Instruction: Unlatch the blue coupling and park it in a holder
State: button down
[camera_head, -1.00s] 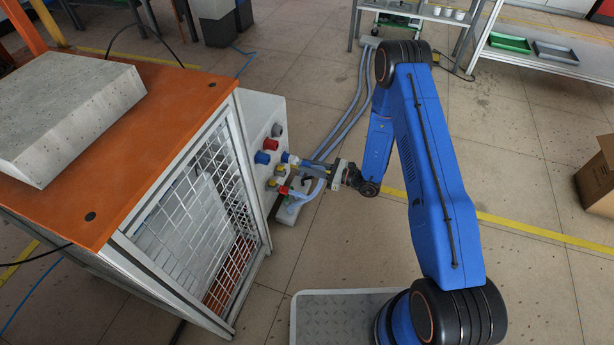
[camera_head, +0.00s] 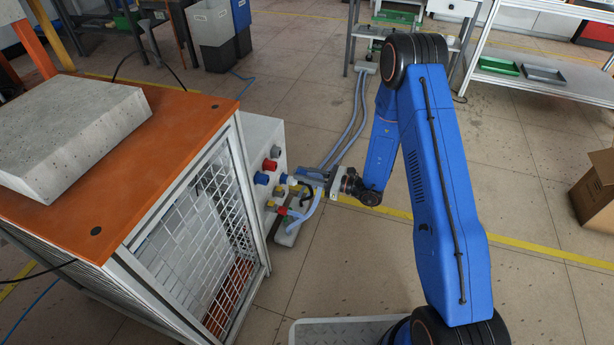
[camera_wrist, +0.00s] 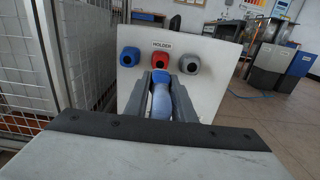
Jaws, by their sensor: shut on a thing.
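My gripper (camera_head: 300,178) is at the front of the white panel (camera_head: 252,145). In the wrist view its two dark fingers (camera_wrist: 161,95) are shut on the blue coupling (camera_wrist: 160,76), whose pale blue hose (camera_wrist: 161,102) runs back between them. The panel carries a row of three holders under a "HOLDER" label: blue (camera_wrist: 130,57), red (camera_wrist: 159,60) and grey (camera_wrist: 190,63). The coupling shows just below the red holder in this view. The fingers hide part of it, and I cannot tell whether it touches the panel.
Yellow-marked fittings (camera_head: 270,203) and a red one (camera_head: 282,211) sit low on the panel, with hoses hanging near my gripper. A wire-mesh cage (camera_head: 200,225) stands at the left. Grey hoses (camera_head: 350,125) lie on the floor behind.

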jog(key=x, duration=0.6)
dwell(0.6)
jog(key=shift+w+a, duration=0.2)
jog(key=shift+a, duration=0.5)
dwell(1.8)
jog(key=c, duration=1.4)
grip_release()
jog(key=shift+c, duration=0.2)
jog(key=shift+d, duration=0.1)
jog(key=v, duration=1.7)
jog(key=s+r+n+g+h, duration=0.5)
jog(key=s+r+n+g, duration=0.7)
jog(key=s+r, duration=0.85)
jog(key=s+d+r+n+t+h, duration=0.5)
jog(key=s+d+r+h, duration=0.1)
jog(key=d, duration=0.3)
jog(key=s+d+r+n+t+h, duration=0.5)
jog(key=s+d+r+h, duration=0.1)
jog(key=d, duration=0.4)
jog(key=shift+s+r+t, duration=0.3)
jog(key=shift+s+r, duration=0.15)
jog(key=shift+s, duration=0.75)
